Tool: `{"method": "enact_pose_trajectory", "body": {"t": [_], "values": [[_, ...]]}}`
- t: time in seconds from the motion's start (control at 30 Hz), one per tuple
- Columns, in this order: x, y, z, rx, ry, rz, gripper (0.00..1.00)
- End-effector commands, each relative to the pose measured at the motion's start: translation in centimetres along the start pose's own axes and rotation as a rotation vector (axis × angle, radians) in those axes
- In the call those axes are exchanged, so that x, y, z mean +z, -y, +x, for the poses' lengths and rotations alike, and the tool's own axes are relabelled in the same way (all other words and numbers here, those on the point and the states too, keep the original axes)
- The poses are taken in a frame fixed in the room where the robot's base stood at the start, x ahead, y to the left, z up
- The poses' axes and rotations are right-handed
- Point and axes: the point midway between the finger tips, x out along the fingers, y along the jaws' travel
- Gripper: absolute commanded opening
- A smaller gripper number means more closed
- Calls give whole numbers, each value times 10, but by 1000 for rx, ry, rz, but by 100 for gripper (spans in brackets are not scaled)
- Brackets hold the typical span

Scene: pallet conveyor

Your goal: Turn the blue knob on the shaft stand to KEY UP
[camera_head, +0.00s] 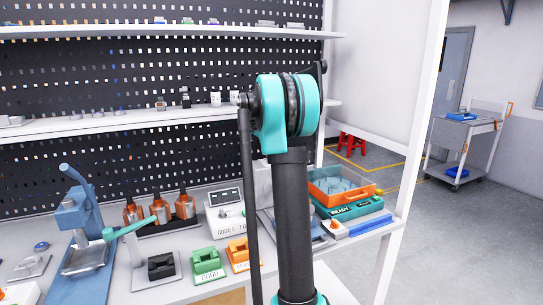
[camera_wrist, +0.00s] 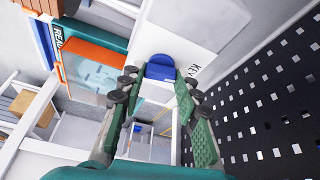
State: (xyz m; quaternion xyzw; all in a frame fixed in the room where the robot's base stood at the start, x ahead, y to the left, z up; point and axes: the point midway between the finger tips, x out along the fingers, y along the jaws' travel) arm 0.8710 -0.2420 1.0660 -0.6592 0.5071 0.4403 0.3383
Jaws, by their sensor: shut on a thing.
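In the wrist view the blue knob (camera_wrist: 161,66) sits on the white shaft stand (camera_wrist: 205,32). Dark lettering that begins "KEY" is printed on the stand to the right of the knob and is partly cut off. My gripper (camera_wrist: 160,82), with green pads on its fingers, is shut on the knob, one finger on each side. The knob's pointer and exact angle cannot be made out. In the head view my arm stands in front of this part of the bench, and the knob and gripper are hidden behind it.
An orange-rimmed bin (camera_head: 343,187) on a teal case stands right of my arm. A blue press (camera_head: 80,220), green block (camera_head: 207,262), orange block (camera_head: 238,252) and grey meter box (camera_head: 226,212) stand left. A perforated black panel (camera_wrist: 275,110) is close to my gripper's right.

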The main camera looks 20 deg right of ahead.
Motion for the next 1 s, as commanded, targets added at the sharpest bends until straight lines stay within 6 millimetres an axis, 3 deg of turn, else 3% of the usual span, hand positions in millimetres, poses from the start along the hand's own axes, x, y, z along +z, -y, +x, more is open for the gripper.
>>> {"method": "enact_pose_trajectory", "body": {"t": [0.4, 0.97, 1.0], "values": [[0, 2, 0, 75, 1, 182, 4], [0, 2, 0, 86, 1, 209, 4], [0, 2, 0, 86, 1, 209, 35]]}}
